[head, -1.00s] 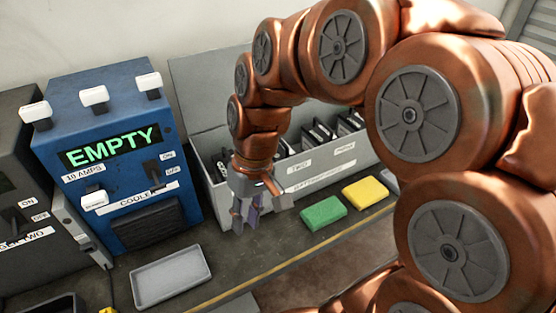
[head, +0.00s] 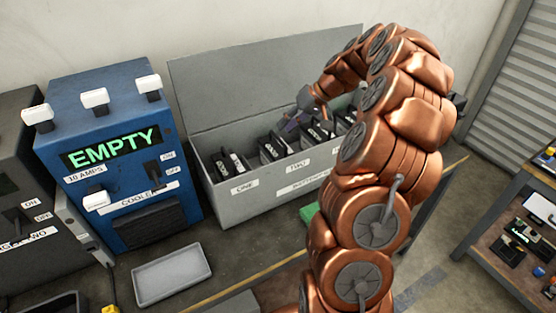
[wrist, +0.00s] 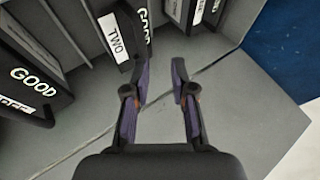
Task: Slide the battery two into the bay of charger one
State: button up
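My gripper (head: 297,123) is over the grey battery box (head: 262,206) in the head view, partly against dark batteries. In the wrist view my gripper (wrist: 159,65) has its two purple-lined fingers apart with nothing between them. A dark battery with a TWO label (wrist: 119,41) and the word GOOD stands just beyond the fingertips, up and left of the gap.
Another battery marked GOOD (wrist: 35,82) stands at the left in the wrist view. A dark charger (head: 22,200) is left of the blue one. A grey tray (head: 172,275) lies in front. A green block (head: 310,212) is partly behind my arm. A shelf (head: 520,240) stands right.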

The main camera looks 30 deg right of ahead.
aim_at(278, 137)
jog(key=shift+w+a+f+p, duration=0.2)
jog(key=shift+w+f+p, duration=0.35)
jog(key=shift+f, duration=0.45)
jog(key=shift+w+a+f+p, duration=0.3)
jog(key=shift+f+p, duration=0.4)
jog(key=shift+f, duration=0.3)
jog(key=shift+w+a+f+p, duration=0.15)
jog(key=shift+w+f+p, duration=0.4)
jog(key=shift+f, duration=0.45)
jog(key=shift+w+a+f, duration=0.1)
jog(key=shift+a+f, duration=0.05)
jog(key=shift+f, duration=0.25)
jog(key=shift+c, duration=0.3)
grip_shut()
jog(key=shift+r, duration=0.1)
